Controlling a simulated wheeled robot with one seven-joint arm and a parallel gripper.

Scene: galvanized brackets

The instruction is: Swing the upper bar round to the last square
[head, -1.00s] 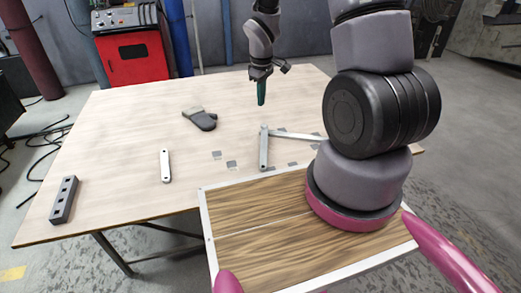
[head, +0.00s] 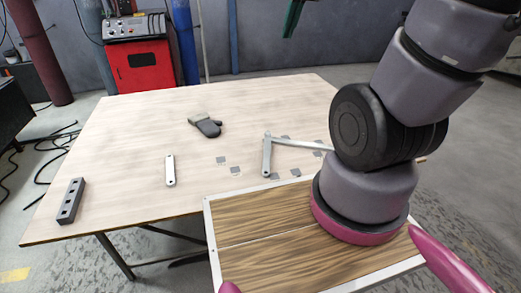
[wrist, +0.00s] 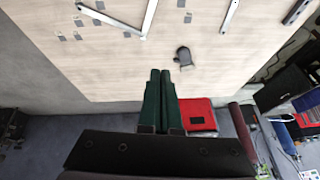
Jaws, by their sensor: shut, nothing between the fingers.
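Two pale metal bars meet at an upright pin (head: 267,136) on the table. One bar (head: 266,160) points toward me; the other (head: 302,145) runs right, its far end partly hidden by my arm. I cannot tell which bar lies on top. In the wrist view the joined bars (wrist: 112,21) show near the top edge, partly cut off. Flat grey squares lie around them, including one at the left (head: 221,160) and one near the front (head: 296,172). My gripper (wrist: 160,73), with green fingers, is shut and empty, apart from the bars; its fingers also show high in the head view (head: 291,18).
A loose bar (head: 170,170) and a dark block with holes (head: 70,201) lie on the table's left side. A red cabinet (head: 143,66) stands beyond the table (head: 120,140). The tabletop between them is clear.

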